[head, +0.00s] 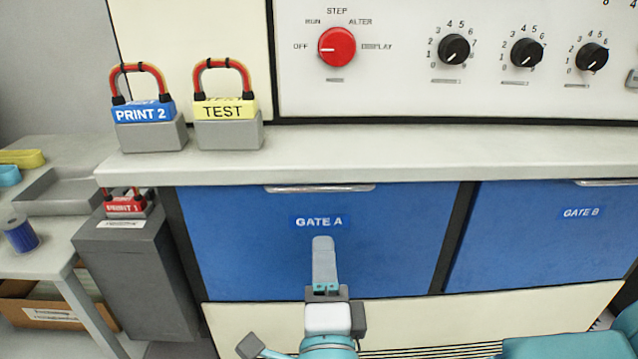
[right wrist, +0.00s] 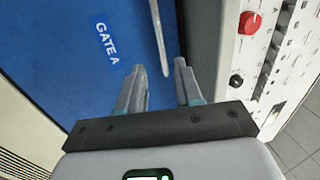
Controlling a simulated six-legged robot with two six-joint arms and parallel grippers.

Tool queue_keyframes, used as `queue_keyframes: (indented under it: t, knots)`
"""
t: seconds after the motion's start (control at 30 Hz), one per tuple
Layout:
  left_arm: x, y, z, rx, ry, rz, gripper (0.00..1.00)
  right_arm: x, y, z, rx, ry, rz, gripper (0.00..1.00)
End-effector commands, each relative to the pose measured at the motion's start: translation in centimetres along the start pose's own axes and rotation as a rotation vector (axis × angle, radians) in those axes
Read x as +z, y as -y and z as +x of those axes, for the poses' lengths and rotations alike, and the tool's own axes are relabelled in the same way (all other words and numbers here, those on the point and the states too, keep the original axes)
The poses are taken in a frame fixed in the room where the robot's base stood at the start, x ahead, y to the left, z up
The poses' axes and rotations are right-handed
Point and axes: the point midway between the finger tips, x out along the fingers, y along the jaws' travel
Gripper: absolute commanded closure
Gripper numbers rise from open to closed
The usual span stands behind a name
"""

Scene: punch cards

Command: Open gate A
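Gate A (head: 390,245) is a blue panel under the grey ledge and looks shut. Its label (head: 319,222) reads GATE A. A pale metal handle (head: 320,188) runs along its top edge, just below the ledge. My right gripper (head: 323,240) is in front of the panel, just below the label and lower than the handle in the picture. In the right wrist view my right gripper (right wrist: 159,66) is open, its fingers apart and empty. There the near end of the handle (right wrist: 158,40) shows ahead, in line with the gap; I see no contact.
The ledge (head: 400,152) juts over the gates. Gate B (head: 560,245) is to the right. The PRINT 2 (head: 146,112) and TEST (head: 224,108) blocks stand on the ledge at left. A red knob (head: 337,47) and black dials are above. A grey bin (head: 140,270) stands left.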

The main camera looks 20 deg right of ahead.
Motion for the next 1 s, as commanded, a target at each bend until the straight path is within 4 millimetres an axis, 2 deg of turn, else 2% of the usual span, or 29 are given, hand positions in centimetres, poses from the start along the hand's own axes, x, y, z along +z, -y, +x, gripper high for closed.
queue_keyframes:
  t: [0.03,0.07,0.13,0.5,0.7,1.0]
  knots:
    - [0.1,-0.7,-1.9,0.0,0.001,0.002,0.2,-0.1,0.8,1.1,0.007,-0.004,-0.007,0.65]
    - [0.1,-0.8,-2.2,0.0,0.001,0.003,0.2,-0.2,0.7,1.6,0.007,-0.003,-0.004,0.65]
    - [0.1,-0.5,-1.3,0.0,0.001,0.002,0.2,-0.2,0.0,3.4,0.004,-0.006,0.003,0.65]
    - [0.1,-0.6,-1.5,0.0,0.002,0.002,0.2,-0.1,-0.1,12.0,0.003,-0.001,0.001,0.65]
    - [0.1,-0.6,-1.6,0.0,0.002,0.002,0.2,0.0,-0.1,14.4,0.003,0.001,0.001,0.65]
    - [0.1,-0.6,-1.6,0.0,0.001,0.002,0.2,0.0,-0.1,14.9,0.003,0.003,0.001,0.65]
